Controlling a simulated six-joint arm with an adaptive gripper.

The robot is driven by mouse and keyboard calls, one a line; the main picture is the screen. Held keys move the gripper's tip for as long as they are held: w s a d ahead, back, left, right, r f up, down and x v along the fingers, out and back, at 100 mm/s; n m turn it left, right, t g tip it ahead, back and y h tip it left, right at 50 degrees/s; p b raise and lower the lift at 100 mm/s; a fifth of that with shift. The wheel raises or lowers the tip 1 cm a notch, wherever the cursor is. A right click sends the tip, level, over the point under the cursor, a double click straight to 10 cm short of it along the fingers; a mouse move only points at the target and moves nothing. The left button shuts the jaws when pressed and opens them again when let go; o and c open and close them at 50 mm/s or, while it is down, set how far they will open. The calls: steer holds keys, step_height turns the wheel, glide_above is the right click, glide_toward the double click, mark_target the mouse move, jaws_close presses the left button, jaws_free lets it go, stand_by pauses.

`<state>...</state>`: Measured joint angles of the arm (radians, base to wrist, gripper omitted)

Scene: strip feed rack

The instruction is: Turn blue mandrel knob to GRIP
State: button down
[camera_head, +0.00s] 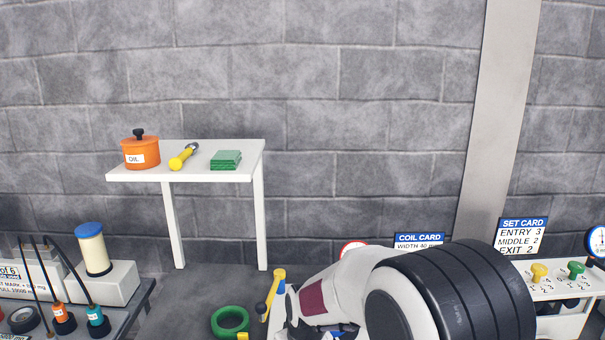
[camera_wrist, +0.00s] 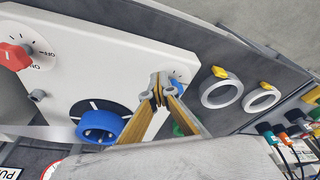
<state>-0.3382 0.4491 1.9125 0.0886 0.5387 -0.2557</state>
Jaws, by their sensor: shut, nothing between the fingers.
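In the wrist view, my gripper (camera_wrist: 160,90) is shut and empty, its fingertips in front of the white panel (camera_wrist: 95,50). A small blue knob (camera_wrist: 177,84) shows partly behind the fingertips, over a pale dial with small marks. Its pointer and lettering are hidden or too small to read. I cannot tell whether the fingertips touch it. A larger blue ring-shaped part (camera_wrist: 100,126) sits on a black disc left of the fingers. In the head view, my arm covers this area and my gripper is not seen.
A red knob (camera_wrist: 15,56) with ON and OFF marks is on the panel. Two grey rings with yellow tabs, one of them (camera_wrist: 221,92) nearer, lie right of the fingers. In the head view, a white table (camera_head: 215,174) and set card (camera_head: 522,236) stand beyond my arm.

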steer(key=shift+s+a, duration=0.45)
steer(key=shift+a, duration=0.2)
stand_by(0.5)
steer(key=shift+s+a, duration=0.2)
steer(key=shift+a, duration=0.45)
stand_by(0.6)
steer(key=shift+s, duration=0.45)
stand_by(0.3)
steer(key=shift+r, duration=0.1)
steer(key=shift+w+a+v, duration=0.1)
steer(key=shift+w+v, duration=0.1)
steer(key=shift+v, duration=0.75)
steer(key=shift+w+a+v, duration=0.15)
steer(key=shift+w+v, duration=0.05)
steer(key=shift+v, duration=0.75)
steer(key=shift+w+a+v, duration=0.1)
steer(key=shift+w+v, duration=0.1)
steer(key=shift+v, duration=0.75)
steer(key=shift+d+r, duration=0.1)
steer(key=shift+r, duration=0.1)
steer(key=w+d, duration=0.1)
steer(key=w+d+r, duration=0.1)
steer(key=shift+d, duration=0.3)
steer(key=shift+f, duration=0.15)
